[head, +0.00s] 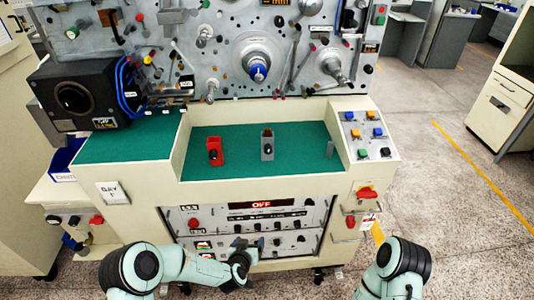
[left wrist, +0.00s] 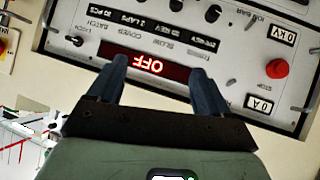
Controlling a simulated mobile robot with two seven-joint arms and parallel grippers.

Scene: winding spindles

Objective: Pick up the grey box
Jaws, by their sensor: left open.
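The grey box (head: 267,145) is a small upright box with a dark round part on its front. It stands on the green work surface (head: 300,163) of the machine in the head view, right of a red box. My left gripper (head: 248,256) is low in front of the machine's control panel, below and apart from the grey box. In the left wrist view the left gripper (left wrist: 158,75) has its two fingers apart with nothing between them, facing the panel's red display. The grey box does not show in the left wrist view. My right gripper is out of sight.
A similar red box (head: 215,151) stands left of the grey box. The raised cream front edge (head: 262,187) lies between my left gripper and the green surface. A button panel (head: 365,135) is at the right, a black housing (head: 75,97) at the left. Knobs and levers project behind.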

